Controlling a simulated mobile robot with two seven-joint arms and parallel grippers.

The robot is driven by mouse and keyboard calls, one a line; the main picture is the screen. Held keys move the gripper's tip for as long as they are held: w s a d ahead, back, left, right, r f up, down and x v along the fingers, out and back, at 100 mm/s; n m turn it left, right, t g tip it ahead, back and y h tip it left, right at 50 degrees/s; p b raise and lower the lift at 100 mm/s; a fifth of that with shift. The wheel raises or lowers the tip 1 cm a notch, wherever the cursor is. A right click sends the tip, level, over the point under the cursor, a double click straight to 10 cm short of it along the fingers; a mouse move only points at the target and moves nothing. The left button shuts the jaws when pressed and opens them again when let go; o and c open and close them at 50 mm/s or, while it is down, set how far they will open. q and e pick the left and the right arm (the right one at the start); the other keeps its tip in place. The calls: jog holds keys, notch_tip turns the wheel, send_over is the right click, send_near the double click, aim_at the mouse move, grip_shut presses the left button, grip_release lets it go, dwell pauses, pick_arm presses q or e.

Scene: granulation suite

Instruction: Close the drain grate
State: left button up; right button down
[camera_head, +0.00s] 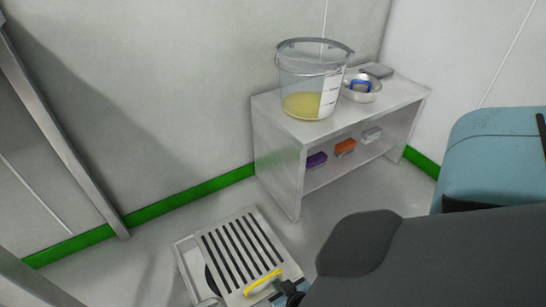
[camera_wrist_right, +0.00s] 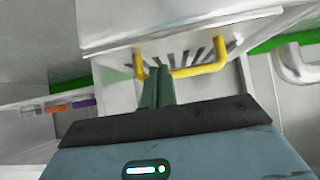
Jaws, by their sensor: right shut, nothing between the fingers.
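The drain grate (camera_head: 224,262), a pale metal plate with dark slots, is low in the head view. It sits offset from its square frame (camera_head: 184,262); part of a dark round opening shows at its left edge. I cannot tell how far it is tilted. A yellow handle (camera_head: 262,282) is on its near edge. My right gripper (camera_head: 294,292) is beside the handle's right end, partly hidden by my arm. In the right wrist view its closed fingers (camera_wrist_right: 158,74) overlap the yellow handle (camera_wrist_right: 203,69) with nothing between them; contact is unclear. My left gripper is out of view.
A white shelf bench (camera_head: 274,150) stands against the wall behind the grate, holding a clear bucket (camera_head: 304,80) with yellow contents and a metal bowl (camera_head: 350,95). Purple, orange and grey items lie on its lower shelf. A metal post (camera_head: 70,140) is at left. Floor between is clear.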

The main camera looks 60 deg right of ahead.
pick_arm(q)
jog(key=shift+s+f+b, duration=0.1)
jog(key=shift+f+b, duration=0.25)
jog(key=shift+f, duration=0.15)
pick_arm(e)
jog(key=shift+f, duration=0.6)
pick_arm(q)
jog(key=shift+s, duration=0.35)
pick_arm(e)
jog(key=shift+s, duration=0.1)
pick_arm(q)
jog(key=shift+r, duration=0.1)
